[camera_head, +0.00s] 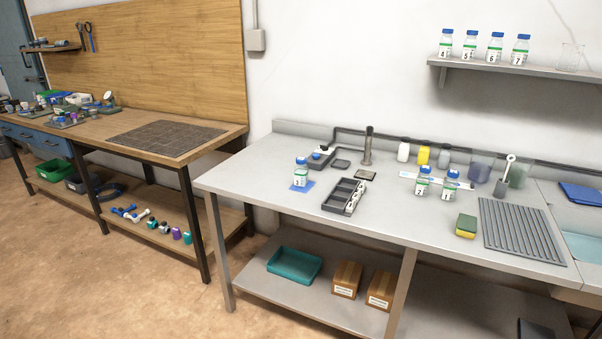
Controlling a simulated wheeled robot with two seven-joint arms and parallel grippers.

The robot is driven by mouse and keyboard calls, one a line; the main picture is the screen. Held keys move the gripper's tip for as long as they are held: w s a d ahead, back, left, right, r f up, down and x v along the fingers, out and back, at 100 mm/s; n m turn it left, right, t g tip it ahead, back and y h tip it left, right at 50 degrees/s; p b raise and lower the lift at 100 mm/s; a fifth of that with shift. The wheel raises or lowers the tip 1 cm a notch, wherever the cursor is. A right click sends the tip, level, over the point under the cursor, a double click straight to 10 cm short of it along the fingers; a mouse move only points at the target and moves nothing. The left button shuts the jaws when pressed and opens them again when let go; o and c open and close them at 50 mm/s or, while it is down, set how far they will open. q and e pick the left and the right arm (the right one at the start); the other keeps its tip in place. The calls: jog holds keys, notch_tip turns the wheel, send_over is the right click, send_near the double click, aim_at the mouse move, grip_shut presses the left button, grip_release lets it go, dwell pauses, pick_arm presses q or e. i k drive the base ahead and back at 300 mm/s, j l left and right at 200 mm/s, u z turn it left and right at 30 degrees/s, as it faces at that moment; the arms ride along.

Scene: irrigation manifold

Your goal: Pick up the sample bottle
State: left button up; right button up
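Several sample bottles with blue caps, numbered labels and green bands are in view. One bottle (301,173) stands upright on a small blue mat (303,187) on the grey bench, at its left part; its label seems to read 3. Two more bottles stand side by side on the bench, labelled 2 (423,184) and, it seems, 1 (449,187). Bottles 4 (445,44), 5 (470,45), 6 (495,47) and 7 (520,50) stand in a row on the wall shelf (550,73). Neither of my grippers is in view.
A dark compartment tray (344,196), a yellow-green sponge (466,226) and a ribbed drain mat (522,232) lie on the bench (265,160). Small containers line its back. A wooden workbench (120,130) stands left. The bench's front left is clear.

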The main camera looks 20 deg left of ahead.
aim_at(301, 172)
jog(key=i+j, duration=0.2)
jog(key=j, duration=0.15)
jog(key=i+j, duration=0.45)
jog(key=j, duration=0.25)
jog(key=i+j, duration=0.2)
jog(key=j, duration=0.15)
jog(key=z, duration=0.05)
